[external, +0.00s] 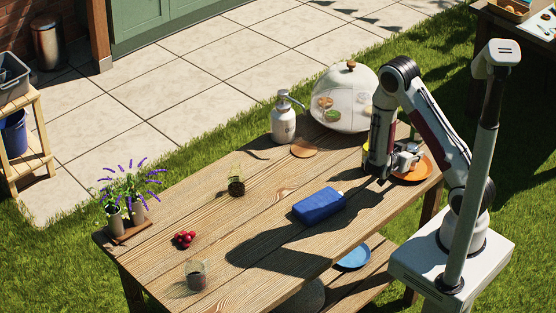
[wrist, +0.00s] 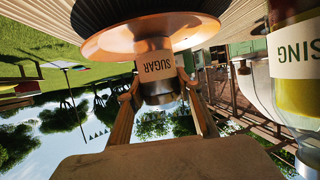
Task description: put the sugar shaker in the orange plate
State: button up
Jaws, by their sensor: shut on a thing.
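The orange plate (external: 424,172) lies at the right end of the wooden table, partly covered by my arm. It fills the top of the wrist view (wrist: 105,42). My gripper (external: 398,163) is over the plate. In the wrist view, its two fingers (wrist: 159,90) are shut on the sugar shaker (wrist: 156,66), one on each side. The shaker has a pale label reading SUGAR and a metallic end. Its other end is at the plate, but I cannot tell whether they touch. I cannot make the shaker out clearly in the external view.
A bottle with yellow contents (wrist: 295,95) stands close to the gripper. A glass dome (external: 346,95), a pump bottle (external: 283,124) and a round wooden coaster (external: 304,148) are at the back. A blue box-like container (external: 319,206) lies mid-table. The left-centre has free room around red fruit (external: 184,238).

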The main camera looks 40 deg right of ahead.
jog(key=shift+f, duration=0.1)
dwell(0.3)
jog(key=o, duration=1.2)
jog(key=shift+v, duration=6)
